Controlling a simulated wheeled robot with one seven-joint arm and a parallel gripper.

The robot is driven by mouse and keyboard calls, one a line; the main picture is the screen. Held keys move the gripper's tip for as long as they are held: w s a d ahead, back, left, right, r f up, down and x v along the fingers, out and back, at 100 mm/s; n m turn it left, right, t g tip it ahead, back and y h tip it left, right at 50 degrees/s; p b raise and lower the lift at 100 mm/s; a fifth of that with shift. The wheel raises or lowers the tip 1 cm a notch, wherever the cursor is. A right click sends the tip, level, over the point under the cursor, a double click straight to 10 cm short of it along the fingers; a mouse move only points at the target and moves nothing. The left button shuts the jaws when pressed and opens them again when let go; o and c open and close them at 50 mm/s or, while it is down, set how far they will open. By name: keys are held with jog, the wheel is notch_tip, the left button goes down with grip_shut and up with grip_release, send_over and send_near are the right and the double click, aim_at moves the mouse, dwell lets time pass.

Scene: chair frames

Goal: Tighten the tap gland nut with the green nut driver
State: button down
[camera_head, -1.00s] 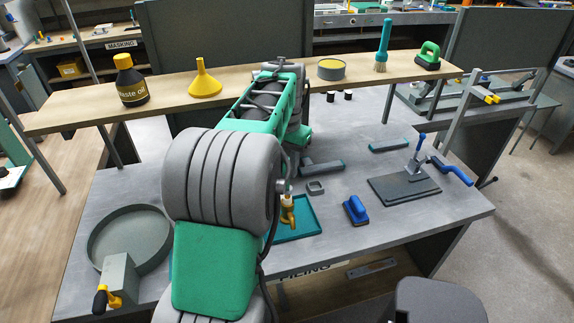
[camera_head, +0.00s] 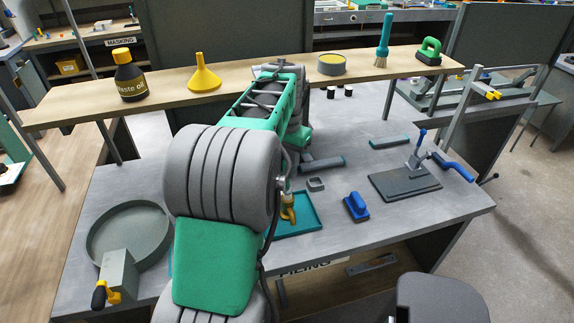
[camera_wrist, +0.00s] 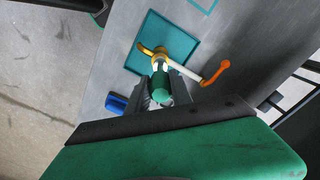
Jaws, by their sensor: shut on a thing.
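My gripper (camera_wrist: 161,88) is shut on the green nut driver (camera_wrist: 162,96), seen nearly end-on between the dark fingers in the wrist view. The driver's far end meets the brass tap (camera_wrist: 149,50); I cannot tell whether it is fully seated on the gland nut, which is hidden. A white stem with an orange handle (camera_wrist: 217,72) reaches out to the right of the tap. The tap stands over a teal tray (camera_wrist: 181,39). In the head view the tap (camera_head: 288,207) shows beside my arm, above the tray (camera_head: 314,221), while my gripper is hidden.
A blue-handled block (camera_head: 356,207) lies right of the tray and also shows in the wrist view (camera_wrist: 116,103). A lever press (camera_head: 405,183) stands further right. A round grey pan (camera_head: 130,240) is at left. A shelf (camera_head: 270,78) with a bottle and funnel runs behind my arm.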

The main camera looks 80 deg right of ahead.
jog(key=shift+m, duration=0.5)
notch_tip(320, 180, up, 5)
jog(key=p, duration=0.3)
jog(key=shift+f+p, duration=0.15)
jog(key=shift+p, duration=0.2)
jog(key=shift+f, duration=0.1)
jog(key=shift+s, duration=0.1)
